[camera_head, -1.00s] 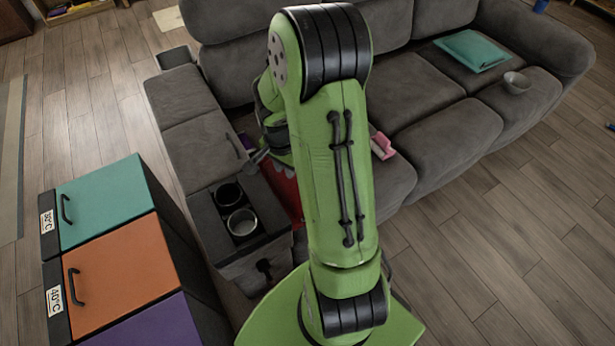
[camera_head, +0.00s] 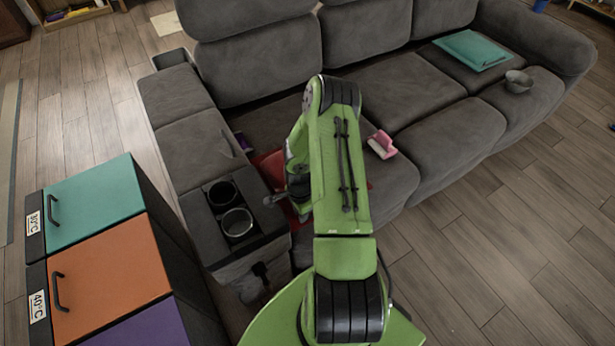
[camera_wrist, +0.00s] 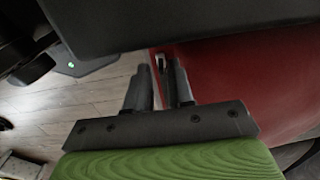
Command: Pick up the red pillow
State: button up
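The red pillow (camera_head: 268,165) lies on the near-left seat of the grey sofa, beside the cup-holder console. My arm hides much of it in the head view. In the wrist view the pillow (camera_wrist: 235,80) fills the right side as a dark red surface. My gripper (camera_wrist: 162,72) has its two fingers a short way apart at the pillow's left edge, with a narrow gap between them. In the head view, the gripper (camera_head: 272,200) is low over the pillow next to the console. Whether the fingers touch the pillow is unclear.
The console (camera_head: 213,235) with two cup holders stands close on the left. Cabinets with teal, orange and purple tops (camera_head: 95,265) stand further left. A pink item (camera_head: 381,145), a teal cushion (camera_head: 473,50) and a bowl (camera_head: 518,81) lie on the sofa. The floor at right is clear.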

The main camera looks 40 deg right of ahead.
notch_tip(320, 180, down, 4)
jog(key=shift+d+r+b, duration=0.1)
jog(key=shift+b, duration=0.4)
jog(key=shift+r, duration=0.1)
grip_shut()
